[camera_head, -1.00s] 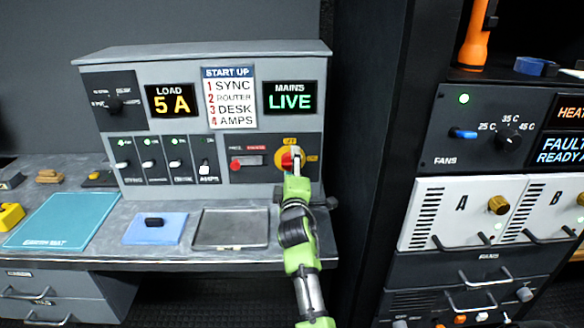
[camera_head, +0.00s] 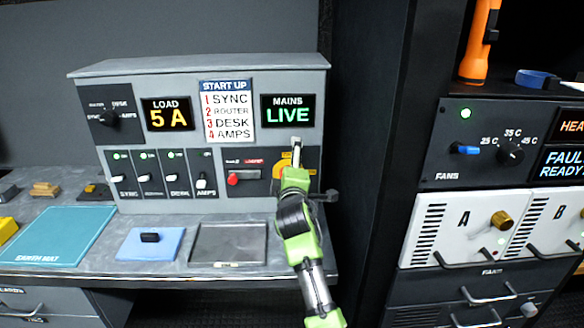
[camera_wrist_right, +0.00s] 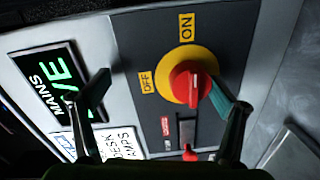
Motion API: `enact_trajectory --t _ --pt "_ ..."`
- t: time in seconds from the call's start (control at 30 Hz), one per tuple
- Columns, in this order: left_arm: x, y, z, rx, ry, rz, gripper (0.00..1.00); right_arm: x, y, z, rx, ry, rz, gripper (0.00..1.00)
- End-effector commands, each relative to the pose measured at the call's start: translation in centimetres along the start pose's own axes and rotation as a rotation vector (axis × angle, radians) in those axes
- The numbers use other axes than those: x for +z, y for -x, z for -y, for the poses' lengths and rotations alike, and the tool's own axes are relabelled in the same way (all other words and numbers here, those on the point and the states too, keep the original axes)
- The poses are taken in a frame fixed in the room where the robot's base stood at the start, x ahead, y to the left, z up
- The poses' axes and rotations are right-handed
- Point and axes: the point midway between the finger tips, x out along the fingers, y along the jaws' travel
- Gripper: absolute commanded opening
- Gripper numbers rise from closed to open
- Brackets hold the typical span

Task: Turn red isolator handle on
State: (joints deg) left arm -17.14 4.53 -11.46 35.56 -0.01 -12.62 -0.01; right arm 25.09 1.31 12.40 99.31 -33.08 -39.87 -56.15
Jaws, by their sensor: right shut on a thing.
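The red isolator handle (camera_wrist_right: 192,84) sits on a round yellow disc (camera_wrist_right: 217,64) in a dark panel. A yellow OFF label (camera_wrist_right: 147,82) and an ON label (camera_wrist_right: 187,28) are beside the disc. The white line on the handle runs upright in the wrist picture, roughly toward ON. My right gripper (camera_wrist_right: 168,97) is shut on the handle; one finger lies against its right side in that view. In the head view the right gripper (camera_head: 296,146) covers most of the yellow disc (camera_head: 283,160). The mains display (camera_head: 288,110) reads LIVE. My left gripper is not in view.
A grey tray (camera_head: 228,243) and a blue mat (camera_head: 150,244) lie on the desk below. A dark rack (camera_head: 470,140) stands close on the right.

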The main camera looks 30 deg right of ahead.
Motion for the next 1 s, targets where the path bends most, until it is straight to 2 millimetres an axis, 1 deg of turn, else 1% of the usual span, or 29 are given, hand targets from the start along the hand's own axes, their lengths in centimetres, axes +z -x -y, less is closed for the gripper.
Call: enact_trajectory --t 0.03,0.1,0.3,0.5,0.7,0.9,1.0 --pt "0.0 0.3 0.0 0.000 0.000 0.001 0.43 -0.5 0.4 -2.4 0.047 -0.005 -0.012 0.70" --pt "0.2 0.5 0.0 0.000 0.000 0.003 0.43 -0.4 0.8 -2.4 0.047 -0.005 -0.012 0.66" --pt "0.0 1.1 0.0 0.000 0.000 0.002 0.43 -0.3 2.1 -2.3 0.048 -0.003 -0.010 0.58" --pt "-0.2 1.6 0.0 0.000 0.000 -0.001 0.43 -0.3 3.5 -2.1 0.047 -0.004 -0.010 0.53" --pt "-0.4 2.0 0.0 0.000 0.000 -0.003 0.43 -0.2 4.9 -1.7 0.043 -0.004 -0.009 0.53" --pt "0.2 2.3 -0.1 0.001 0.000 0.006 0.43 0.0 6.3 -1.0 0.034 -0.005 -0.007 0.53" --pt "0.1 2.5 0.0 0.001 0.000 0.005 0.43 0.0 7.0 -0.9 0.032 -0.005 -0.007 0.53"
